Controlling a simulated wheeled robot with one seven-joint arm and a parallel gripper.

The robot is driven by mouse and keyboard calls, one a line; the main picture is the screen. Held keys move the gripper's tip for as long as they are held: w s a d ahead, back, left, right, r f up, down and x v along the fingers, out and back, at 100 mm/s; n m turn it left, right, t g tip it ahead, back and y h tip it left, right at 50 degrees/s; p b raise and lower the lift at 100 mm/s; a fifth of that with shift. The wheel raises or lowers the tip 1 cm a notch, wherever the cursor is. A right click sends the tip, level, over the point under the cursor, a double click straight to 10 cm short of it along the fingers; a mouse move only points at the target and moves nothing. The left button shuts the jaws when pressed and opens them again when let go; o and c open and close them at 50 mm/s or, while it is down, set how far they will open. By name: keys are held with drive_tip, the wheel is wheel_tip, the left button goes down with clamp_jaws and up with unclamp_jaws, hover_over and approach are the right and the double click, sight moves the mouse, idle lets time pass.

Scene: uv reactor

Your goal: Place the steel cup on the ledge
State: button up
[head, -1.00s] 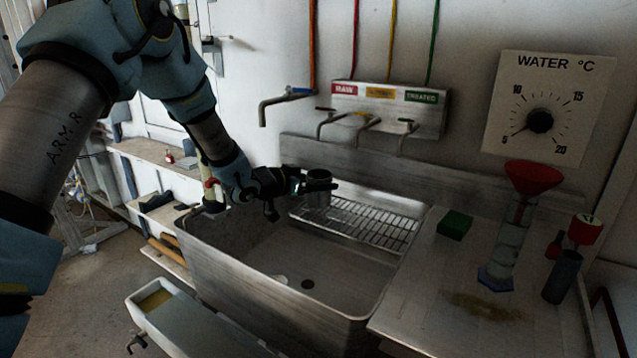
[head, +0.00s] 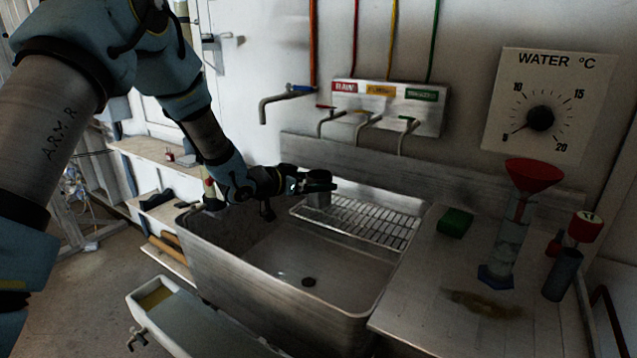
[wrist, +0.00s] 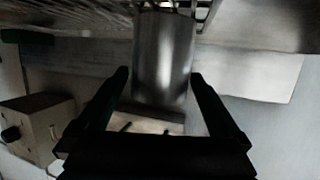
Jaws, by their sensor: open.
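The steel cup (head: 319,199) is a plain grey cylinder at the left end of the wire rack, over the back of the sink. In the wrist view, which looks upside down, the cup (wrist: 163,58) has its base end by the rack bars at the top. My gripper (head: 321,181) is at the cup's upper end and hides its rim in the head view. In the wrist view my gripper (wrist: 160,76) is open, with a finger on each side of the cup's rim end and gaps beside it. I cannot tell which surface is the named ledge.
The wire rack (head: 372,222) spans the back of the steel sink (head: 270,262). Taps (head: 368,126) hang above it. A green sponge (head: 454,222) and a cylinder with a red funnel (head: 534,175) stand on the right counter. A wooden shelf (head: 140,150) is at the left.

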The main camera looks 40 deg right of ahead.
drive_tip(key=b+v, duration=0.1)
drive_tip(key=v, duration=1)
drive_tip(key=shift+b, duration=0.35)
